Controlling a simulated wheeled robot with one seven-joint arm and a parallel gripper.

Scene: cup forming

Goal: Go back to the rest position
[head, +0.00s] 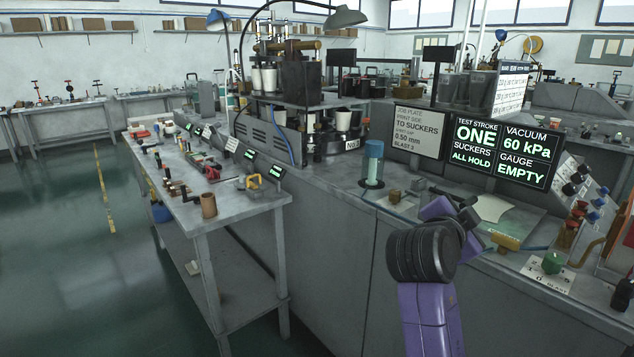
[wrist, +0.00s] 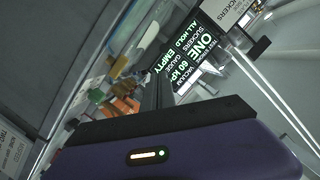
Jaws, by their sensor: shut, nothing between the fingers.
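My gripper shows in the wrist view as dark, narrow fingers (wrist: 155,92) close together, with nothing visible between them. In the head view my purple arm rises from the bottom, bends at a dark round joint, and reaches over the bench (head: 385,205) at the right. A lit display (head: 502,153) stands behind the arm and reads "Test stroke ONE, suckers ALL HOLD, vacuum 60 kPa, gauge EMPTY". The same display shows tilted in the wrist view (wrist: 205,45), beyond the fingers.
A blue-topped cylinder (head: 373,165) stands left of my arm. A pale sheet (head: 492,207) lies by the arm, and a green knob (head: 552,262) is at right. A cup-forming machine (head: 290,95) stands behind. A tool table (head: 225,195) is at left, with open floor (head: 70,240) beyond.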

